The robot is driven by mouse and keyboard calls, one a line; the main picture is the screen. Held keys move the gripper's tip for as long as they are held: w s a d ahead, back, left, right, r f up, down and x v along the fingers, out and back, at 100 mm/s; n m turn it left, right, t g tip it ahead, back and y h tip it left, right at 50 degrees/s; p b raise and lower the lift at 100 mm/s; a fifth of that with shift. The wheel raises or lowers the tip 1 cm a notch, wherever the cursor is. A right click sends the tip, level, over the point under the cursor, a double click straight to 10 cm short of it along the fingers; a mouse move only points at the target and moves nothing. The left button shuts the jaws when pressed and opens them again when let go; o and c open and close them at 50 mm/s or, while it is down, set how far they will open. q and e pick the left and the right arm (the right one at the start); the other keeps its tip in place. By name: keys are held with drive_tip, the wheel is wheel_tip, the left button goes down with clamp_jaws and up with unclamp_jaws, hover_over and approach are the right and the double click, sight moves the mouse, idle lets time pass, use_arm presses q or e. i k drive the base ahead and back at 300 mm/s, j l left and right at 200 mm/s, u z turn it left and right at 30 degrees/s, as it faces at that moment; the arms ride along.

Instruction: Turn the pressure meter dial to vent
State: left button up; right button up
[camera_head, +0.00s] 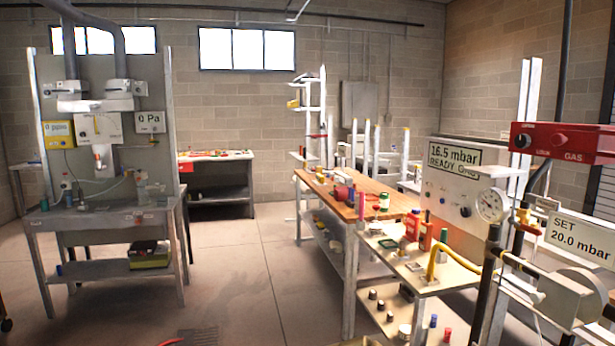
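A grey panel (455,182) at the right carries a display (454,158) reading "16.5 mbar" and "READY", with its last characters too small to read. A round white gauge (492,205) with a needle sits at the panel's right side, and a small dark knob (465,211) is left of it. At the left, a white box with a dial-like face (100,128) is on a grey stand, beside a sign (150,121) reading "0 Pa". No "vent" marking is legible, so I cannot tell which dial is meant. Neither of my grippers is visible.
A red gas box (562,142) and a "SET 20.0 mbar" sign (580,240) are at the right. A cluttered wooden-topped bench (345,205) runs down the middle right. A grey workbench (95,222) stands left. The floor (240,270) between the benches is mostly clear.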

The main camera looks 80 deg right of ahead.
sight(465, 211)
drive_tip(key=z, duration=3.65)
drive_tip(key=i+j+z, duration=0.2)
drive_tip(key=i, duration=0.3)
drive_tip(key=i+j+z, duration=0.25)
drive_tip(key=i, duration=0.25)
drive_tip(key=i+j+z, duration=0.2)
drive_tip(key=i+j, duration=0.2)
drive_tip(key=i, duration=0.05)
